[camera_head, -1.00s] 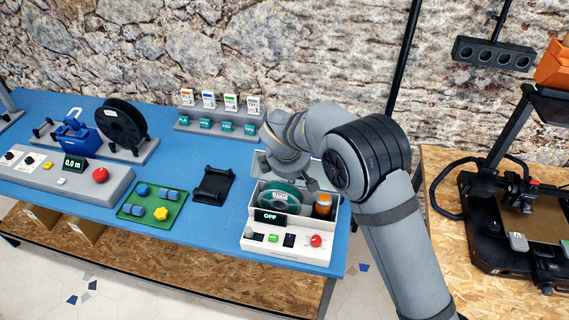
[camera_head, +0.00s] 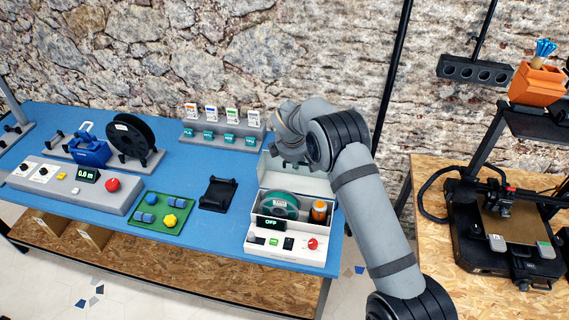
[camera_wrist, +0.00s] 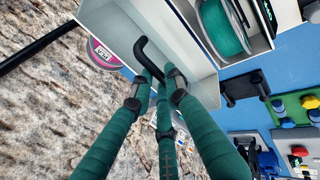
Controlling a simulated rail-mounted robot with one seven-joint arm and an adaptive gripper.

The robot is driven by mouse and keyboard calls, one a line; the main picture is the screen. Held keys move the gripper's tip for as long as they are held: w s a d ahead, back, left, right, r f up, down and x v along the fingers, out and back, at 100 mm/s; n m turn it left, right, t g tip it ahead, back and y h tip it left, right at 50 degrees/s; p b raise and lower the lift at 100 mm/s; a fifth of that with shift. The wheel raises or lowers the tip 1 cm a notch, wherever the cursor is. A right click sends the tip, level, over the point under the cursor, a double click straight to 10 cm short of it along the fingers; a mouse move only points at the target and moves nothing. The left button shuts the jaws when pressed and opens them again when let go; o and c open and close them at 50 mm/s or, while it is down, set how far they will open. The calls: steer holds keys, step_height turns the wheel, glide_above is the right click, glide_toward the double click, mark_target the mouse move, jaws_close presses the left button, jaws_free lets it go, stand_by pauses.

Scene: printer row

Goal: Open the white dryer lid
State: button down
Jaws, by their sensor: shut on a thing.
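The white dryer (camera_head: 285,246) stands at the right end of the blue table. Its white lid (camera_head: 305,183) is raised behind the box, with the inside exposed. A green spool (camera_head: 279,206) and an orange jar (camera_head: 319,211) sit inside the box. My gripper (camera_head: 290,160) is at the lid's upper left in the head view, its fingertips mostly hidden. In the wrist view my teal-wrapped fingers (camera_wrist: 160,90) are shut on the black lid handle (camera_wrist: 146,52). The lid (camera_wrist: 120,22) fills the top of that view.
A black cradle (camera_head: 217,194) and a green tray (camera_head: 160,213) lie left of the dryer. A grey sample rack (camera_head: 222,134) stands at the back. A 3D printer (camera_head: 510,225) stands on the right bench. The stone wall is close behind.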

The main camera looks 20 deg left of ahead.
steer(key=shift+w+r, duration=0.1)
steer(key=shift+w, duration=0.05)
steer(key=c, duration=1.8)
jaws_free()
steer(key=shift+o, duration=0.6)
steer(key=v, duration=1.2)
